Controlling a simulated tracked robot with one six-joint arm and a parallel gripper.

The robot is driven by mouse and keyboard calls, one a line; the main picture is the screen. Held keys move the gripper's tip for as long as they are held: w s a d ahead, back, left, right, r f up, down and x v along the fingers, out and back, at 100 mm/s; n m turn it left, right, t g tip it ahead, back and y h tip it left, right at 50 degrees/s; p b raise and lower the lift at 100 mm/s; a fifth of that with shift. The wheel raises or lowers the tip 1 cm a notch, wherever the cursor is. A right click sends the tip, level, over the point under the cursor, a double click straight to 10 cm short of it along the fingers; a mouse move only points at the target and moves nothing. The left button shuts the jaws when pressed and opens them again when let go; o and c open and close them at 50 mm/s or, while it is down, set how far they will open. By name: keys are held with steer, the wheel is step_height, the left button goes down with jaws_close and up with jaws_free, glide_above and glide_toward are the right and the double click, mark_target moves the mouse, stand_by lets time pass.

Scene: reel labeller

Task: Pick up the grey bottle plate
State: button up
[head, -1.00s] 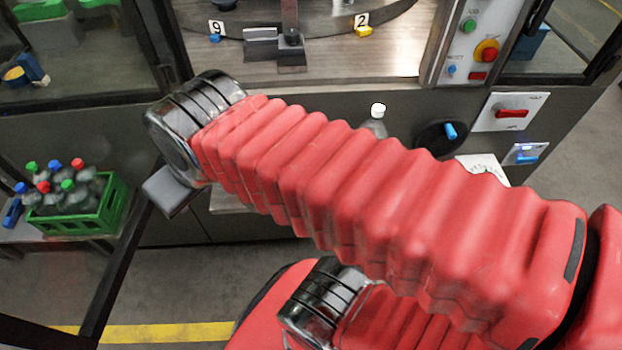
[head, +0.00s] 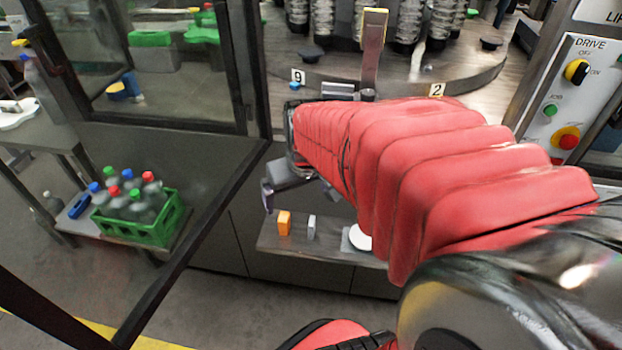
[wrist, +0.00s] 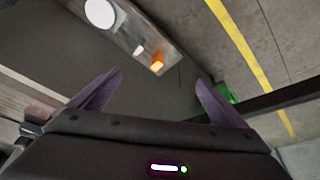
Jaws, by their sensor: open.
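A small grey block (head: 311,227), which looks like the grey bottle plate, stands on a low shelf (head: 345,249) under the machine, just right of an orange block (head: 284,223). In the wrist view, the grey piece (wrist: 138,49) lies between the orange block (wrist: 157,62) and a white disc (wrist: 100,13). My gripper (wrist: 160,78) is open and empty, its two dark fingers spread apart. In the head view, my gripper (head: 290,188) hangs above the shelf's left part, clear of the blocks. My arm hides part of the shelf's right side.
The white disc (head: 360,237) lies on a grey square right of the grey block. A green crate (head: 160,233) of bottles stands on a side table at left. An open dark-framed door (head: 195,245) stands between crate and shelf. The turntable (head: 480,85) is above.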

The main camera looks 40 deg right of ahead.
steer(key=shift+o, duration=0.3)
steer(key=s+d+f+m+g, duration=0.1)
steer(key=d+f+m, duration=0.1)
steer(key=d+f, duration=0.6)
steer(key=d, duration=0.3)
steer(key=shift+s+d, duration=0.2)
steer(key=shift+d, duration=0.2)
steer(key=s+d+f+m+g, duration=0.1)
steer(key=s+d+f, duration=0.4)
steer(key=d+f, duration=0.3)
steer(key=shift+d+f+m, duration=0.2)
steer(key=shift+d+m, duration=0.1)
steer(key=shift+d, duration=0.2)
steer(key=shift+s+f, duration=0.1)
glide_above(364, 239)
steer(key=f, duration=0.6)
steer(key=shift+s+d+f, duration=0.15)
steer(key=shift+s+f, duration=0.25)
steer(key=shift+w+d+f, duration=0.1)
steer(key=shift+w+f, duration=0.05)
steer(key=shift+f, duration=0.6)
steer(key=shift+w+d+f, duration=0.1)
steer(key=shift+w+f, duration=0.05)
steer(key=shift+f, duration=0.7)
steer(key=shift+w+d+f, duration=0.1)
steer(key=shift+w+f, duration=0.1)
steer(key=shift+f, duration=0.65)
steer(key=shift+w+d+f, duration=0.1)
steer(key=shift+w+f, duration=0.05)
steer(key=shift+f, duration=0.7)
